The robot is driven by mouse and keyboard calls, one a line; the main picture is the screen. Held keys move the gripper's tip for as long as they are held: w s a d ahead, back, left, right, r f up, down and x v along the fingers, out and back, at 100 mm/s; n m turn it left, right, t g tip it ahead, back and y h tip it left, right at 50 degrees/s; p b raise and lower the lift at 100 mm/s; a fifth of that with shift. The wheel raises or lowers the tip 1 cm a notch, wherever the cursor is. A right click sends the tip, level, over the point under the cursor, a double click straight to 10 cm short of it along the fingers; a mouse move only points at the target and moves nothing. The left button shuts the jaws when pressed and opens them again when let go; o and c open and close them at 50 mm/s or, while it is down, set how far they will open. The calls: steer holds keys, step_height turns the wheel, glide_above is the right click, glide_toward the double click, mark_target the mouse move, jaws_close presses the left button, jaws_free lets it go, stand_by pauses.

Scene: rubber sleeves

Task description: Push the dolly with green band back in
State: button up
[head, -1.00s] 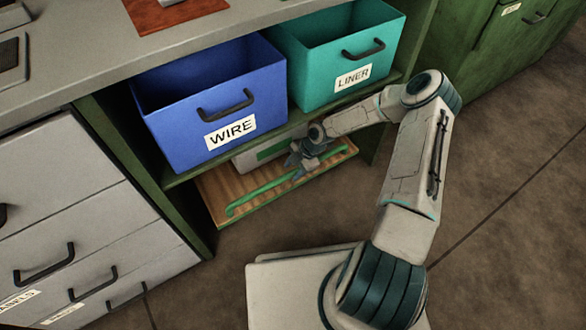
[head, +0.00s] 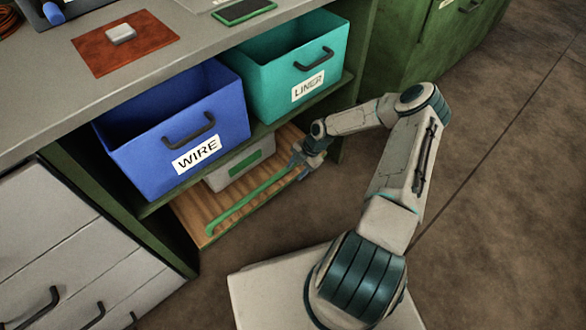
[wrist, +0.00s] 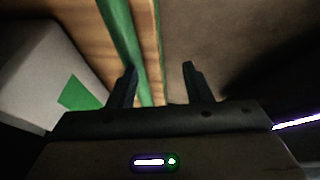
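The dolly is a low wooden platform (head: 188,210) with a green band or rail (head: 250,197) along its front edge. It sticks out from the space beneath the shelf and carries a grey box with a green label (head: 240,167). My gripper (head: 303,168) is at the right end of the green rail in the head view. In the wrist view, my gripper (wrist: 160,80) has its fingers apart with nothing clamped. The rail (wrist: 120,35) runs past the left finger; I cannot tell whether they touch. The dolly's underside is hidden.
A blue WIRE bin (head: 175,135) and a teal LINER bin (head: 290,70) stand on the shelf above. A grey drawer cabinet (head: 60,240) is at left, a green cabinet (head: 405,50) at back right. The brown floor (head: 500,200) at right is clear.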

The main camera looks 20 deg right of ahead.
steer(key=shift+d+f, duration=0.1)
steer(key=shift+d, duration=0.2)
steer(key=p+v, duration=0.7)
steer(key=v, duration=0.8)
steer(key=shift+r, duration=0.45)
stand_by(0.3)
steer(key=shift+a, duration=0.1)
steer(key=shift+c, duration=0.3)
